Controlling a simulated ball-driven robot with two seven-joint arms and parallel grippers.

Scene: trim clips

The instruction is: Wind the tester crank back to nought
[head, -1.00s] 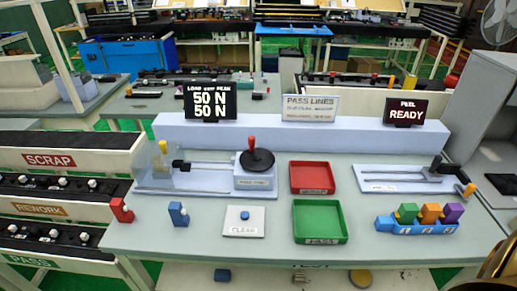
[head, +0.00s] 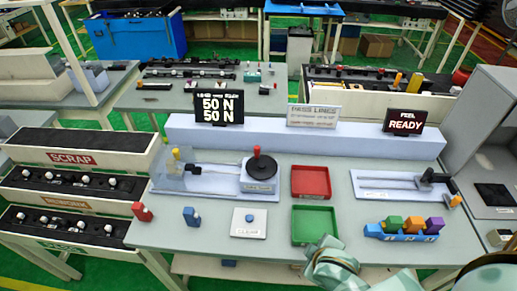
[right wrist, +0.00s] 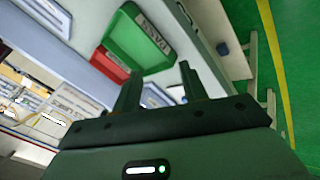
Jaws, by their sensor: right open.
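The tester (head: 222,180) stands at the back left of the bench. Its crank (head: 260,167) is a black disc with an upright red knob (head: 257,151). A black display (head: 218,108) behind it reads 50 N on two lines. My right gripper (right wrist: 160,88) is open and empty in the right wrist view, with its fingers apart near the green tray (right wrist: 138,38). In the head view my right arm comes in at the bottom right, below and to the right of the crank and apart from it; its fingertips cannot be made out there. My left gripper is not in view.
A red tray (head: 310,196) and the green tray (head: 294,240) lie right of the tester. A peel rig (head: 375,195) and a blue holder (head: 374,231) with coloured blocks stand further right.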

